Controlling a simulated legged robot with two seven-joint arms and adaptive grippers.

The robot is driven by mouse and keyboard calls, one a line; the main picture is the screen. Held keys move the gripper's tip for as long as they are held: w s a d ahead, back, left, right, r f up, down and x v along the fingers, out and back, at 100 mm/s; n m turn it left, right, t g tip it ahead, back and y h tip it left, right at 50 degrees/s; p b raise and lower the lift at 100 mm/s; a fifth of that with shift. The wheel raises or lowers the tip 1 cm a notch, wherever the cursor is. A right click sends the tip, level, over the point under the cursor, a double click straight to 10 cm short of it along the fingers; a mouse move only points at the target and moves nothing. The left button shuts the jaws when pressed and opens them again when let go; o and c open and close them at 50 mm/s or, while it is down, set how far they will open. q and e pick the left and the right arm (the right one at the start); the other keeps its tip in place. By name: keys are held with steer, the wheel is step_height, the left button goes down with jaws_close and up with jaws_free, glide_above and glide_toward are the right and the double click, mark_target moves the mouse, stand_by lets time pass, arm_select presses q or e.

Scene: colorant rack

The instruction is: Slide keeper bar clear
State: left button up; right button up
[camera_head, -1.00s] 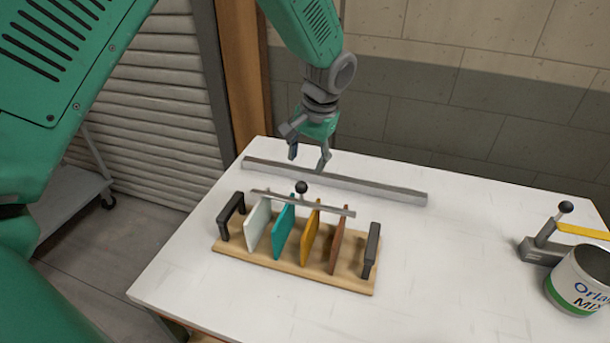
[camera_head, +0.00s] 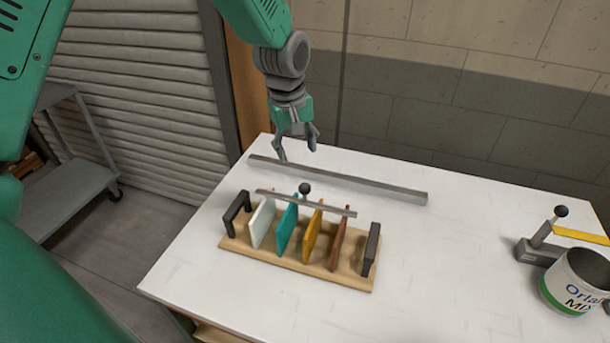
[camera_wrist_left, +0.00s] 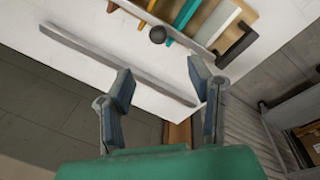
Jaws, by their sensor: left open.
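The keeper bar (camera_head: 330,208) is a thin grey strip with a black ball knob (camera_head: 305,188). It lies across the tops of the white, teal, yellow and brown panels in the wooden rack (camera_head: 235,247). In the left wrist view the knob (camera_wrist_left: 157,35) is at the top middle, beyond the fingertips. My left gripper (camera_head: 298,155) is open and empty, above the far left part of the table, behind the rack and apart from the bar. Its two fingers (camera_wrist_left: 160,75) show spread in the left wrist view. My right gripper is not in view.
A long grey rail (camera_head: 350,182) lies on the white table (camera_head: 450,260) between my left gripper and the rack. Black handles (camera_head: 371,250) stand at the rack's ends. A paint can (camera_head: 575,283) and a lever device (camera_head: 540,245) are at the right. The table between is clear.

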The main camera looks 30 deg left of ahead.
mark_target(305, 185)
arm_select(q)
steer(key=f+n, duration=0.1)
steer(key=f, duration=0.3)
steer(key=w+f+n+p, duration=0.1)
steer(key=f, duration=0.3)
steer(key=w+f+n+p, duration=0.1)
steer(key=f, duration=0.4)
steer(key=shift+d, duration=0.4)
steer(key=shift+d, duration=0.1)
